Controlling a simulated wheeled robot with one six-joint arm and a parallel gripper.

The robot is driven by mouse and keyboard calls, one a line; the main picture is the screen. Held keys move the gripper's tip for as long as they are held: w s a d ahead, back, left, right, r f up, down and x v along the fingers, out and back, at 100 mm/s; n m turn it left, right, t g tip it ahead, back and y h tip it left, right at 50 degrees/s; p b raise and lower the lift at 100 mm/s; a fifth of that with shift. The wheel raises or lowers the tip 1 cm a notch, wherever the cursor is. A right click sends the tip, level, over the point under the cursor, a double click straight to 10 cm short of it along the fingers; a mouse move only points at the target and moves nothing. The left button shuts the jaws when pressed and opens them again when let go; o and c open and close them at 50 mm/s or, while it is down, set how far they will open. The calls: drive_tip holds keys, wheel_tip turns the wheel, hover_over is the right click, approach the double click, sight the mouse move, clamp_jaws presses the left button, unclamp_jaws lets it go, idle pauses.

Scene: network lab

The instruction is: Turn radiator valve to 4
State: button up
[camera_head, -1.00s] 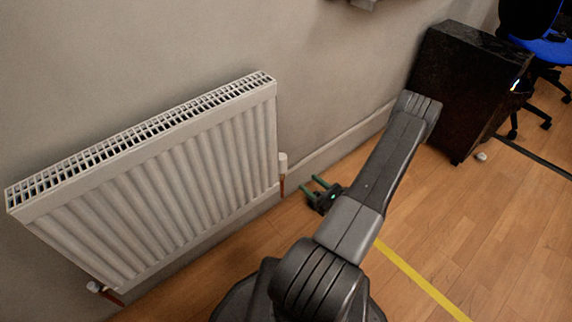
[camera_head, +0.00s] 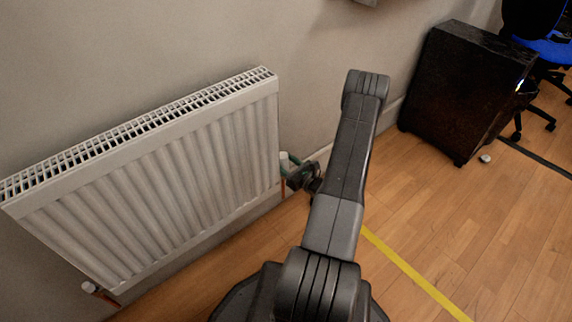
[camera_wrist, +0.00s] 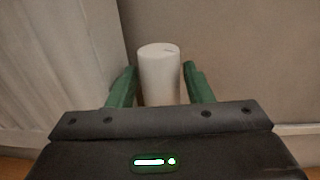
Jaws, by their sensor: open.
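The white radiator valve (camera_wrist: 158,75) stands upright between the two green fingers of my gripper (camera_wrist: 159,82) in the wrist view. The fingers are open, with a gap showing on each side of the valve. A faint mark is on the valve's top, too small to read. In the head view the valve (camera_head: 284,160) is at the right end of the white radiator (camera_head: 150,180), above a copper pipe. My gripper (camera_head: 288,168) is beside it there, and partly hides it.
The wall is behind the valve, with a skirting board (camera_wrist: 297,129) low down. A dark cabinet (camera_head: 462,90) and a blue office chair (camera_head: 548,48) stand at the right.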

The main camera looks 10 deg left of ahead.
drive_tip(key=c, duration=0.7)
drive_tip(key=shift+w+d+f+n+g+y+b, duration=0.1)
drive_tip(key=shift+n+g+y+b, duration=0.3)
drive_tip(key=shift+g, duration=0.2)
drive_tip(key=shift+w+f+n+g+y+b, duration=0.1)
drive_tip(key=shift+n+g+y+b, duration=0.25)
drive_tip(key=shift+n+g, duration=0.2)
drive_tip(key=n+g+b, duration=0.1)
drive_tip(key=g, duration=0.1)
drive_tip(key=n+g+y+b, duration=0.1)
drive_tip(key=n+g, duration=0.1)
drive_tip(key=g, duration=0.1)
drive_tip(key=shift+w+n+g, duration=0.2)
drive_tip(key=shift+n+g, duration=0.05)
drive_tip(key=n+g+b, duration=0.1)
drive_tip(key=g, duration=0.1)
drive_tip(key=n+g+b, duration=0.1)
drive_tip(key=g, duration=0.1)
drive_tip(key=shift+w+n+y, duration=0.15)
drive_tip(key=shift+n+y, duration=0.1)
drive_tip(key=shift+n, duration=0.05)
drive_tip(key=shift+w+r+n+g+h+b, duration=0.15)
drive_tip(key=shift+n+g+h+b, duration=0.25)
drive_tip(key=shift+n+g, duration=1.4)
drive_tip(key=shift+g+h, duration=0.3)
drive_tip(key=shift+g, duration=0.4)
